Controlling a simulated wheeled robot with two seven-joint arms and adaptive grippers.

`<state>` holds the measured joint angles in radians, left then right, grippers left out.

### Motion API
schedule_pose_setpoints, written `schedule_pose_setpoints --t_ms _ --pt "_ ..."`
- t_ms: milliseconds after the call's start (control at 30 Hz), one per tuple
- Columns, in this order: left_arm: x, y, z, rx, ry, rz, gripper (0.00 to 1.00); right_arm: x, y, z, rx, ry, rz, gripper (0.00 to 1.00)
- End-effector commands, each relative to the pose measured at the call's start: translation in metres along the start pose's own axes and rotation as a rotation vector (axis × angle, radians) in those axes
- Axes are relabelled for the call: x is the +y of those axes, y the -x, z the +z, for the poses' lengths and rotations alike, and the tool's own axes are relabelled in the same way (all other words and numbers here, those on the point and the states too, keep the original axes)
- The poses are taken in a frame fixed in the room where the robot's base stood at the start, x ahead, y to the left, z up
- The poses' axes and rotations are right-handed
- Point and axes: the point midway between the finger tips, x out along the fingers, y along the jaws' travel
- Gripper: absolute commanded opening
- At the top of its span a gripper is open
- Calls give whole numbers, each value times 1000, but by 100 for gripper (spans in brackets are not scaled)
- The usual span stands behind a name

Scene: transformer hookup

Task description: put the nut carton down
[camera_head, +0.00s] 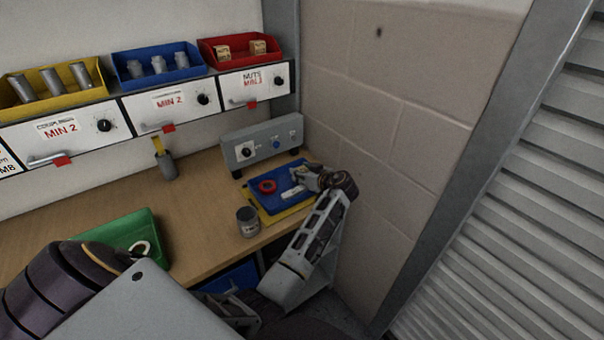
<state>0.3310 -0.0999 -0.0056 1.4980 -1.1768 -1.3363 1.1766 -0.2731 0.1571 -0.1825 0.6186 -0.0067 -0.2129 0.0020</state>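Two small tan cartons, one on the left (223,53) and one on the right (258,47), sit in the red bin (225,66) above the drawer labelled NUTS. My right gripper (306,178) is low over the right end of the blue mat or tray (284,178) on the bench. It is too small and partly covered by my wrist to show whether its fingers hold a carton. A red ring (267,186) and a small pale piece (292,193) lie on the blue surface. My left arm enters at lower left; its gripper is out of view.
A grey control box (262,145) stands behind the blue surface, against the wall. A green tray (118,232) with a white ring is at left. The bench middle is clear. A block wall is close on the right.

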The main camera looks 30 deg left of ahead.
Motion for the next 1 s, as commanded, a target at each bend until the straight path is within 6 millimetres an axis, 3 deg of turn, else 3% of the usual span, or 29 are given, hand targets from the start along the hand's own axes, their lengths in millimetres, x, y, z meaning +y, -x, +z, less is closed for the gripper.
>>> schedule_pose_setpoints --t_ms 533,567,700,1000 --pt "0 -1 2 1 1 0 11 -14 -2 -6 2 -6 -14 40" --pt "0 -1 2 0 0 0 43 -14 -2 -7 3 -7 -14 40" --pt "0 -1 2 0 0 0 61 -10 -1 -7 4 -5 -11 40" --pt "0 -1 2 0 0 0 62 3 -1 -4 3 1 3 40"
